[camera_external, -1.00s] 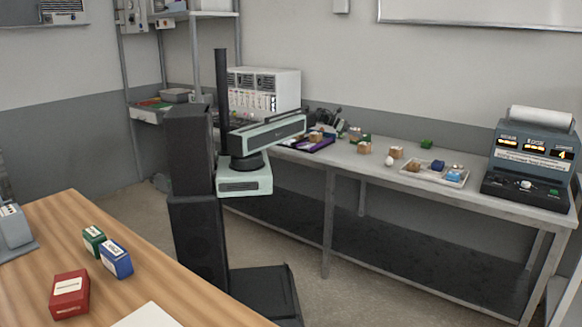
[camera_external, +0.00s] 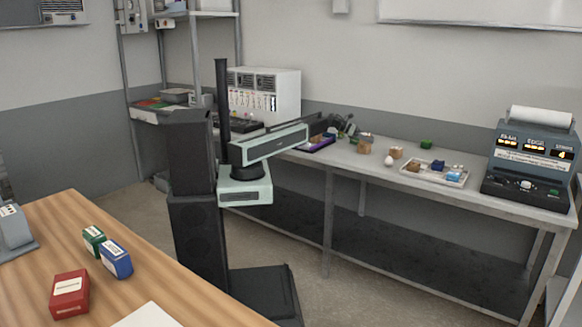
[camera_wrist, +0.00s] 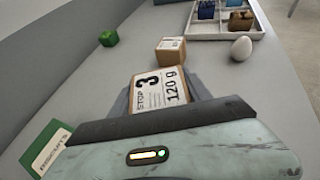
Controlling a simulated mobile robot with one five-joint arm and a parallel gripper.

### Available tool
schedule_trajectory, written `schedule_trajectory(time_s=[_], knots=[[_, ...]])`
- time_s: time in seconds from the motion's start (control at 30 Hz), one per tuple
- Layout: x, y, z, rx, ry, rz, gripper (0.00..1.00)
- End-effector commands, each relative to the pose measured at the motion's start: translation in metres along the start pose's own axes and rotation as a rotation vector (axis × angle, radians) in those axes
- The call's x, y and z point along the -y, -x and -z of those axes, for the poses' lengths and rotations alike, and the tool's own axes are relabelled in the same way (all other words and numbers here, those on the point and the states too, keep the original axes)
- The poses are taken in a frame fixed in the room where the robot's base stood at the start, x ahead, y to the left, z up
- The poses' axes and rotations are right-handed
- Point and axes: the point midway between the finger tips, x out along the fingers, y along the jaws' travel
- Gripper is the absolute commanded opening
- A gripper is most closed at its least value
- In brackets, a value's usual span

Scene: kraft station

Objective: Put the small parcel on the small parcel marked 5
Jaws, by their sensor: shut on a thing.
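My gripper (camera_wrist: 158,90) is shut on a small cardboard parcel (camera_wrist: 160,94) whose white label reads "STOP 3" and "120 g". The grey fingers lie on either side of it. Ahead of it in the wrist view, another small cardboard parcel (camera_wrist: 171,52) sits on the grey bench; its number cannot be read. In the external view, two small parcels stand on the bench, one nearer my arm (camera_external: 364,147) and one near the egg (camera_external: 396,152). No 5 is readable. My gripper's fingers are too small and dark to make out there.
A white egg (camera_wrist: 241,48) lies right of the parcel ahead. Beyond it is a white divided tray (camera_wrist: 208,34) with blue and brown things. A green block (camera_wrist: 108,38) and a green labelled box (camera_wrist: 45,146) are on the left. A printer-like machine (camera_external: 530,165) stands farther right.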

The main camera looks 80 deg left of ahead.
Motion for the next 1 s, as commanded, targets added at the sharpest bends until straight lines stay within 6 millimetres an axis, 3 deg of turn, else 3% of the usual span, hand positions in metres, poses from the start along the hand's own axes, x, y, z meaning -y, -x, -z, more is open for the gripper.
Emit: schedule_trajectory(time_s=[0.17, 0.2, 0.27, 0.3, 0.67, 1.0], knots=[[0.000, -0.001, 0.003, 0.000, 0.000, 0.000, 0.12], [0.000, -0.001, 0.003, 0.000, 0.000, 0.000, 0.59], [0.000, -0.001, 0.002, 0.000, 0.000, 0.000, 0.76], [0.000, -0.001, 0.002, 0.000, 0.000, 0.000, 0.78], [0.000, 0.004, -0.004, 0.000, 0.000, 0.000, 0.78], [0.001, 0.084, -0.005, 0.000, 0.003, -0.003, 0.78]])
